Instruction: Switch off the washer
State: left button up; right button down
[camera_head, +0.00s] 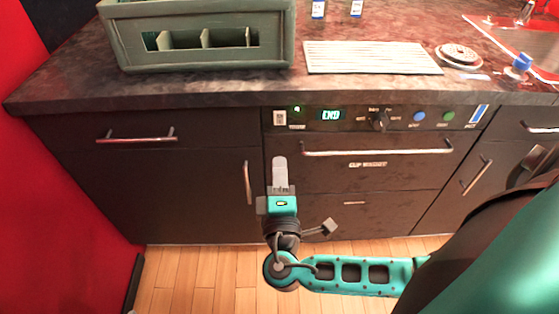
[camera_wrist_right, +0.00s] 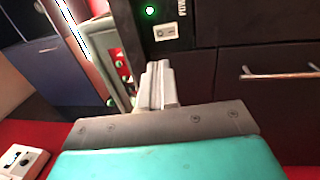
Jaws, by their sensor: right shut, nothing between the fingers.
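The washer (camera_head: 350,185) is the dark front under the counter, labelled "CUP WASHER". A small white rocker switch (camera_head: 279,117) sits at the panel's left end, near a green light (camera_head: 297,109). In the right wrist view the switch (camera_wrist_right: 166,32) is beyond the fingertips, and the green light (camera_wrist_right: 150,10) is lit. My right gripper (camera_head: 279,162) is shut and empty, below the switch and apart from it in the picture; it also shows in the right wrist view (camera_wrist_right: 158,70). My left gripper is not in view.
A green crate (camera_head: 200,75) stands on the counter (camera_head: 60,85) at the left. A ribbed white mat (camera_head: 370,57) lies to its right. Blue and green buttons (camera_head: 419,116) are right of the knob. A bar handle (camera_head: 377,152) crosses the washer front.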

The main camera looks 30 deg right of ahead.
aim_at(278, 116)
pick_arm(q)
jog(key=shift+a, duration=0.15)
pick_arm(e)
jog(key=x, duration=1.1)
jog(key=shift+w+d, duration=0.15)
jog(key=shift+w, duration=0.15)
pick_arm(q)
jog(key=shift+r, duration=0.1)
pick_arm(e)
jog(key=shift+r, duration=0.1)
